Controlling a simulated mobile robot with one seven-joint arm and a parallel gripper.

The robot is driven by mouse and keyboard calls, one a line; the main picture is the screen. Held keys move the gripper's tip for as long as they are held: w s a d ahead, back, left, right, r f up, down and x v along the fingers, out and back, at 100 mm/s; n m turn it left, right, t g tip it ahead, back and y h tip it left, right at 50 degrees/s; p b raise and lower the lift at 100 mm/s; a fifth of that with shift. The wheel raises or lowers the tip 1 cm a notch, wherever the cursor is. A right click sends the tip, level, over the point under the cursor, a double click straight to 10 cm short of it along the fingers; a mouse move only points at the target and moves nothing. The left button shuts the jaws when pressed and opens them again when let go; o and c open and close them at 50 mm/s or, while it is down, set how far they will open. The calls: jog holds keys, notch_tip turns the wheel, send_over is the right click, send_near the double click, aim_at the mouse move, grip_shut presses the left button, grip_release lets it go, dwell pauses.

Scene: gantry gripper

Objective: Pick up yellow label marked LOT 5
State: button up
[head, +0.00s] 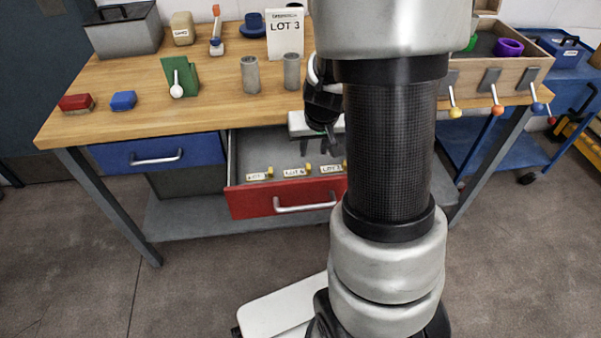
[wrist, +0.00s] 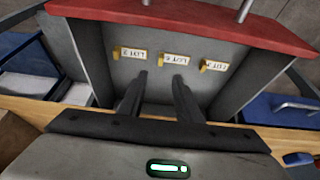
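Three small white labels with yellow tabs lie in the open red-fronted drawer (head: 240,200). The middle label (wrist: 176,58) seems to read LOT 5 in the wrist view; it also shows in the head view (head: 294,173). The label at the wrist view's left (wrist: 131,53) seems to read LOT 2. The print on the third label (wrist: 215,65) is too small to be sure of. My gripper (wrist: 161,76) is open and empty above the drawer. Its fingers point toward the labels, apart from them. In the head view my gripper (head: 320,146) is partly hidden behind my arm.
A white sign (head: 285,36) on the wooden bench (head: 135,80) reads LOT 3. Two grey cylinders (head: 250,74) stand near the bench's front edge, above the drawer. A shut blue drawer (head: 158,153) is to the left. A blue cart (head: 560,130) stands at the right.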

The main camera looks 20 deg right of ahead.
aim_at(309, 166)
jog(key=b+x, duration=0.4)
jog(key=x, duration=0.8)
jog(key=shift+w+f+b, duration=0.2)
jog(key=shift+f+b, duration=0.05)
jog(key=shift+b, duration=0.1)
jog(key=shift+c, duration=0.4)
grip_shut()
